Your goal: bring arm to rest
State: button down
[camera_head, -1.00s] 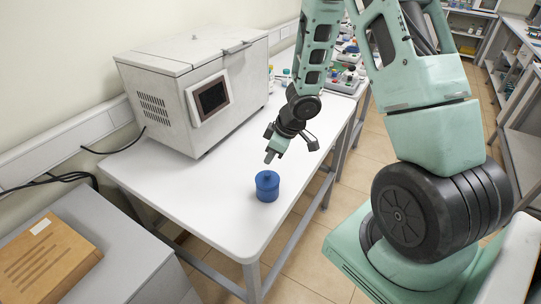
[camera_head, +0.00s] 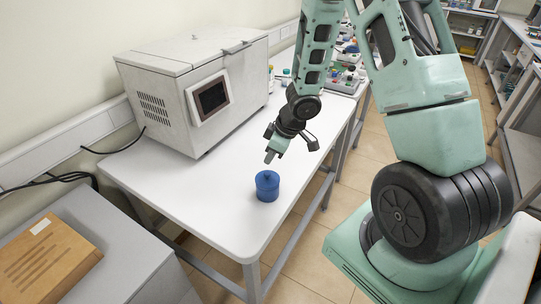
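My gripper (camera_head: 271,156) hangs over the white table, pointing down and to the left. My arm reaches in from the right, bent at the elbow. The blue container stands upright on the front part of the table.
A white boxy machine (camera_head: 192,88) with a dark screen stands on the white table (camera_head: 226,218), left of my gripper. A wooden block (camera_head: 45,262) lies on a grey cabinet at lower left. Small items (camera_head: 347,72) crowd a table behind. Tiled floor is free beyond the table's right edge.

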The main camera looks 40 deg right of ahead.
aim_at(266, 173)
jog(key=shift+f+b, duration=1.65)
jog(key=shift+f, duration=0.45)
jog(key=shift+r, duration=0.15)
notch_tip(266, 173, up, 7)
jog(key=p, duration=0.8)
dwell(0.5)
